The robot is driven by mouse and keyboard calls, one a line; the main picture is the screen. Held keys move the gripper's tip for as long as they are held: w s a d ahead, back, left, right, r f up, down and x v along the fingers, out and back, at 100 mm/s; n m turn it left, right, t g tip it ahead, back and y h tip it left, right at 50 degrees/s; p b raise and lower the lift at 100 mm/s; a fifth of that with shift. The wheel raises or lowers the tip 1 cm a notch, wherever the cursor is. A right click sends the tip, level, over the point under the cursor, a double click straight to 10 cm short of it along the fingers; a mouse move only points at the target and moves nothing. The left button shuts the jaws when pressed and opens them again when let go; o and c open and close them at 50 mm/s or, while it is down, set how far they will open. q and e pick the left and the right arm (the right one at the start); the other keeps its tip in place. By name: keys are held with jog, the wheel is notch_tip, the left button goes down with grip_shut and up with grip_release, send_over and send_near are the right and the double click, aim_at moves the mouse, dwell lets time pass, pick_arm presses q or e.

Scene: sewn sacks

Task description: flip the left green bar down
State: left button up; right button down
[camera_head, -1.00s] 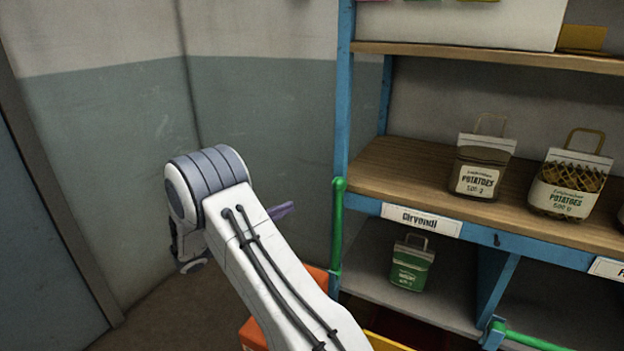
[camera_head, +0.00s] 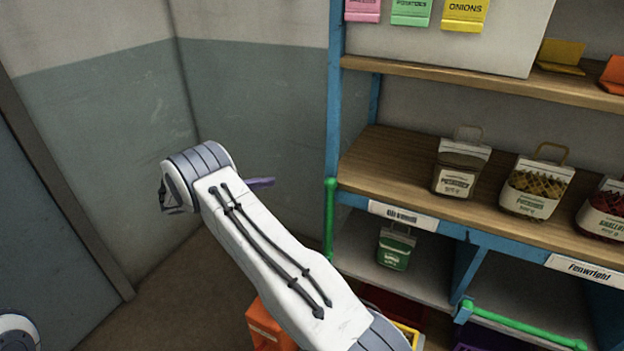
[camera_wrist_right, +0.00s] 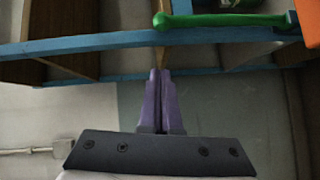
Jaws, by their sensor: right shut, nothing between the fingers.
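The left green bar (camera_head: 331,218) stands upright along the front of the blue shelf post. A second green bar (camera_head: 525,325) lies level across the lower right bay. My right gripper (camera_head: 262,183) shows only as a purple fingertip past my wrist, left of the upright bar and apart from it. In the right wrist view its two purple fingers (camera_wrist_right: 160,76) are together with nothing between them. A green bar (camera_wrist_right: 225,20) crosses the top of that view along a blue beam; I cannot tell which one it is. My left gripper is not in view.
The shelf holds potato sacks (camera_head: 456,170) and a green sack (camera_head: 395,249) below. An orange crate (camera_head: 266,325) sits low by my forearm. A name label (camera_head: 403,216) is on the blue beam. The corner left of the shelf is clear.

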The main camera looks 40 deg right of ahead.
jog(key=p+x, duration=0.2)
jog(key=x, duration=0.2)
jog(key=s+p+x, duration=0.1)
jog(key=p+x, duration=0.1)
jog(key=x, duration=0.2)
jog(key=s+p+x, duration=0.1)
jog(key=p+x, duration=0.1)
jog(key=x, duration=0.2)
jog(key=shift+s+a, duration=0.15)
jog(key=shift+a, duration=0.1)
jog(key=shift+s+d+f, duration=0.15)
jog(key=shift+s+f, duration=0.1)
jog(key=shift+s, duration=0.1)
